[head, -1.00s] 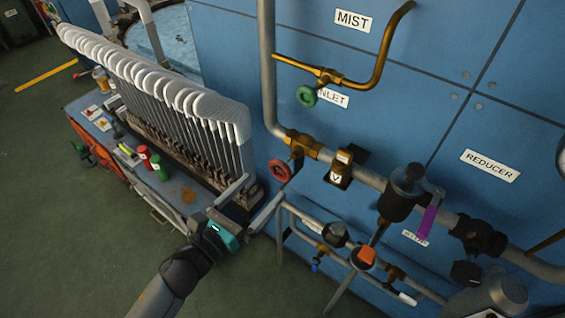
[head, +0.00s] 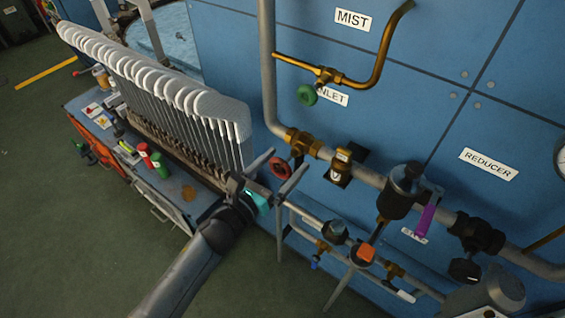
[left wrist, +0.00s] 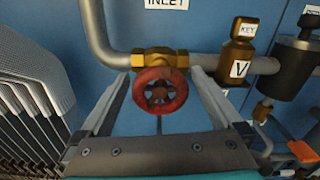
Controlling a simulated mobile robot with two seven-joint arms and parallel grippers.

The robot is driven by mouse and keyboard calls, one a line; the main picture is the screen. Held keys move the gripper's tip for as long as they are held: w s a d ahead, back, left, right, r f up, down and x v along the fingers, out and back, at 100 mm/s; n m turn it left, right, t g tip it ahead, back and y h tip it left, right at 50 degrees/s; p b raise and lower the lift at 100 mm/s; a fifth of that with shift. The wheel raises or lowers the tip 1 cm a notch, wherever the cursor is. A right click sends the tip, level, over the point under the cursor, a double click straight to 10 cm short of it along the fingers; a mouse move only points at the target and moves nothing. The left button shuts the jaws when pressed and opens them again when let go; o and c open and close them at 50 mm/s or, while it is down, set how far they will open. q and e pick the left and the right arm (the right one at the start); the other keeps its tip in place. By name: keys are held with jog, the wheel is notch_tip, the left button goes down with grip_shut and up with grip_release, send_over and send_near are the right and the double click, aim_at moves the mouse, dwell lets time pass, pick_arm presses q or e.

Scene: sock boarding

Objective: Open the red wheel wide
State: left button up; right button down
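The red wheel (head: 280,168) sits on a brass valve at the bend of the grey inlet pipe, in front of the blue panel. In the left wrist view the red wheel (left wrist: 160,90) is centred, with its spokes and hub facing me. My left gripper (head: 277,170) is open, with its fingers on either side of the wheel. In the left wrist view the fingers of my left gripper (left wrist: 160,95) stand wide apart, with a gap between each finger and the rim. Whether the fingertips reach the wheel's depth is hard to tell. My right gripper is not seen.
A green wheel (head: 307,95) is above on the brass mist line. A brass key valve (head: 341,165) is right of the red wheel. Lower pipes (head: 310,222) run below. A rack of white sock boards (head: 165,85) stands close on the left.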

pick_arm(q)
jog(key=c, duration=1.2)
jog(key=shift+c, duration=0.2)
